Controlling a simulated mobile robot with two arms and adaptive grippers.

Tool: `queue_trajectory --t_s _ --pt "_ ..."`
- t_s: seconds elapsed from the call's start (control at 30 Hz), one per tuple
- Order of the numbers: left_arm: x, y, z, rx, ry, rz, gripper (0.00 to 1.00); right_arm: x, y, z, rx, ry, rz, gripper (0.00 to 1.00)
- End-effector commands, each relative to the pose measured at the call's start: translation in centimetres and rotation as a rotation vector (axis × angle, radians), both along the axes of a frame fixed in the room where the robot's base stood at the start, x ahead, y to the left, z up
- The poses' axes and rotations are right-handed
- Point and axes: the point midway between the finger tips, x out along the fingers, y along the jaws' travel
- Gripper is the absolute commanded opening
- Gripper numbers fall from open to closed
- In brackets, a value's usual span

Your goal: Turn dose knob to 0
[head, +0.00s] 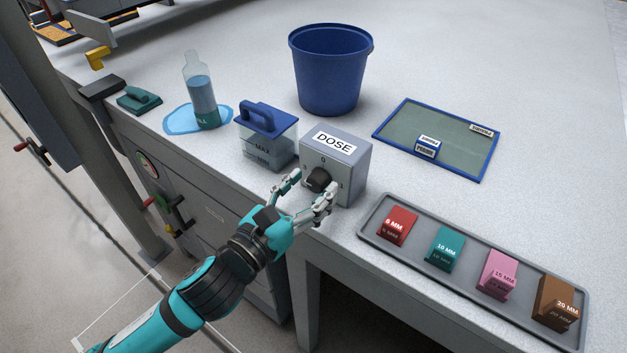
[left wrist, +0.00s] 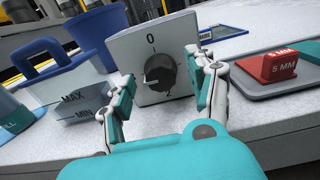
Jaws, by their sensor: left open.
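The grey dose box (head: 350,170) stands near the front edge of the counter, with a DOSE label on top. Its front carries the black dose knob (head: 318,179) and a dial with 0 at the top. In the left wrist view the knob (left wrist: 160,72) shows a small pale mark at its lower left, not up at the 0; its exact setting is hard to read. My left gripper (head: 309,187) is open in front of the dial, its fingers on either side of the knob with visible gaps. My right gripper is not in view.
A clear tank with a blue lid (head: 268,127) stands close left of the box. A grey tray (head: 375,228) with several coloured labelled blocks lies to the right.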

Motion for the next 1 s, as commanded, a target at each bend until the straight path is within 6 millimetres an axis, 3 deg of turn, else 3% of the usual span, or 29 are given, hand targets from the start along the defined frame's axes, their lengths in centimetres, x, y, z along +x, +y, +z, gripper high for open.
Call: queue_trajectory --t_s 0.2,0.47,0.83,1.0 --pt "1.14 -0.89 0.01 -0.001 0.001 -0.001 0.57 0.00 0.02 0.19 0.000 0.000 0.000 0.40" --pt "1.19 -0.90 -0.03 0.000 0.000 0.000 0.57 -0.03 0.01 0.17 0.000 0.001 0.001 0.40" --pt "1.18 -0.88 -0.02 0.000 0.000 0.000 0.09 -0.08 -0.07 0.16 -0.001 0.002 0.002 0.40" --pt "1.17 -0.87 0.00 -0.006 0.004 0.000 0.07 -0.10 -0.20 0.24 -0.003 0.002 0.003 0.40"
